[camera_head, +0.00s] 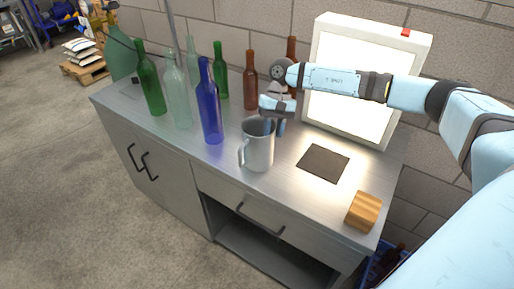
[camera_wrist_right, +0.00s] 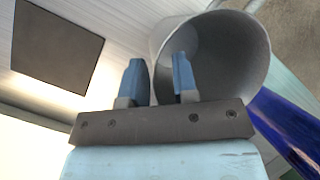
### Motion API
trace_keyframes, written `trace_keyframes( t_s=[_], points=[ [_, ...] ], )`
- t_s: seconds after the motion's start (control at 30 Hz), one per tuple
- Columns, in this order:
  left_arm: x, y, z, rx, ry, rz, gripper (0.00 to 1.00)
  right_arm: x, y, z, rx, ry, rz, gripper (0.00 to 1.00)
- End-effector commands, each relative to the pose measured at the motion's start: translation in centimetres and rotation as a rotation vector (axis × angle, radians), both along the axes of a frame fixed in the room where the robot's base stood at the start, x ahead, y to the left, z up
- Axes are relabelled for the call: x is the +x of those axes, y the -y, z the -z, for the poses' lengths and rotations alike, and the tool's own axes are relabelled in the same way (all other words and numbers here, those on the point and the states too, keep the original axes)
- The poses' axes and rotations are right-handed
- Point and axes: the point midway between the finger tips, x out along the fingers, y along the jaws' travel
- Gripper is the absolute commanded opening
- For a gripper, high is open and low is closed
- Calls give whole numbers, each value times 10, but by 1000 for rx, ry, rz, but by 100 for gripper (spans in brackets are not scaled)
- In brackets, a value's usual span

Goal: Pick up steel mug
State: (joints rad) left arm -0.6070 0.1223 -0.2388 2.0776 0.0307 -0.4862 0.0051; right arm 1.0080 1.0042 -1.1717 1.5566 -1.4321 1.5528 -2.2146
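The steel mug (camera_head: 258,152) stands upright on the metal cabinet top, its handle towards the left front. My right gripper (camera_head: 275,125) points down at the mug's rim on the far right side. In the right wrist view the mug (camera_wrist_right: 238,50) shows its open mouth. There my right gripper (camera_wrist_right: 159,65) has its blue fingers apart, one over the mouth and one outside the wall, with the rim between them. A gap shows between the fingers, so the gripper is open. My left gripper is in neither view.
A blue bottle (camera_head: 210,105) stands close left of the mug, with several green, clear and brown bottles behind. A lit white panel (camera_head: 362,80) stands at the back right. A dark square mat (camera_head: 323,162) and a wooden block (camera_head: 363,211) lie to the right.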

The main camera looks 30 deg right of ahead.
Motion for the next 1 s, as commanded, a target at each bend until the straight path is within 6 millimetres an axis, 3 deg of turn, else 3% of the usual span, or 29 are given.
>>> trace_keyframes(
  t_s=[0.03, 0.1, 0.6, 0.77, 1.0],
  points=[
    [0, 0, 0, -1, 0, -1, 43, 0, 0, 0, 0, 0, 0, 16],
    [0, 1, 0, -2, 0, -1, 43, 0, 0, 0, 0, 0, 0, 0],
    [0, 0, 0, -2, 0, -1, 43, 1, 0, -8, 2, 3, 1, 0],
    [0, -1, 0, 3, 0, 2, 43, 1, 0, -36, 1, 5, 0, 0],
    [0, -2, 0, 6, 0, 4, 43, 1, 0, -105, 2, 6, -1, 0]
  ],
)
